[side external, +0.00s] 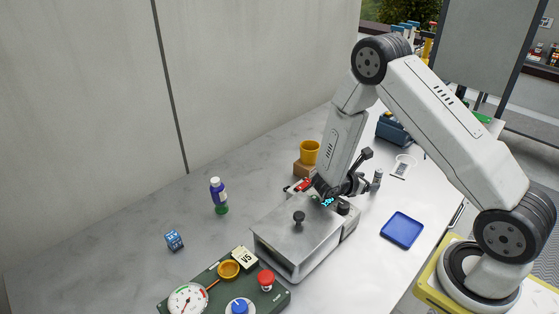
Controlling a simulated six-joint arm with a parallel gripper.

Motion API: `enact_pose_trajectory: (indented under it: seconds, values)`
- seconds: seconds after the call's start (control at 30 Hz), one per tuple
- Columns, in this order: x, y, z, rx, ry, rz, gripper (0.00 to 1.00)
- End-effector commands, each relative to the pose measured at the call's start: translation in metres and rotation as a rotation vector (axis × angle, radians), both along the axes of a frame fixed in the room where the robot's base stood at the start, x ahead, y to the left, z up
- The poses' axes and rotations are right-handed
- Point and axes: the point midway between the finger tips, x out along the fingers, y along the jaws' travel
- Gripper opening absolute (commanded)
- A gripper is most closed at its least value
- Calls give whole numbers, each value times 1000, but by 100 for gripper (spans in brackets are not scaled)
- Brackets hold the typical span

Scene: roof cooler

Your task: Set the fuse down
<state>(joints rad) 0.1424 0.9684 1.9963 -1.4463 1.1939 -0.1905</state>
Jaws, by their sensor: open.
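My gripper (327,200) points down over the back right part of a grey metal box (285,235). It is open. A small cyan patch shows at its fingertips; I cannot tell if it is part of the gripper or a separate thing. No fuse can be made out for sure at this size, and the spot between the fingers is partly hidden. A flat blue tray (402,230) lies on the table to the right of the box and looks empty.
Black knobs (299,217) stand on the box. Behind it are a red item (303,185) and a yellow cup (310,152) on a brown block. The table's back left is clear.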

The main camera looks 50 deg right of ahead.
Motion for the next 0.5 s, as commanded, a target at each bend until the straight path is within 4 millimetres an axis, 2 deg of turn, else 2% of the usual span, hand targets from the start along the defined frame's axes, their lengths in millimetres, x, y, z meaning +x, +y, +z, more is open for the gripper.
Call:
enact_pose_trajectory:
  seconds: [0.27,0.5]
  values:
    - [-1,0,1,4,-4,-6,72]
    - [-8,10,9,58,-55,-73,72]
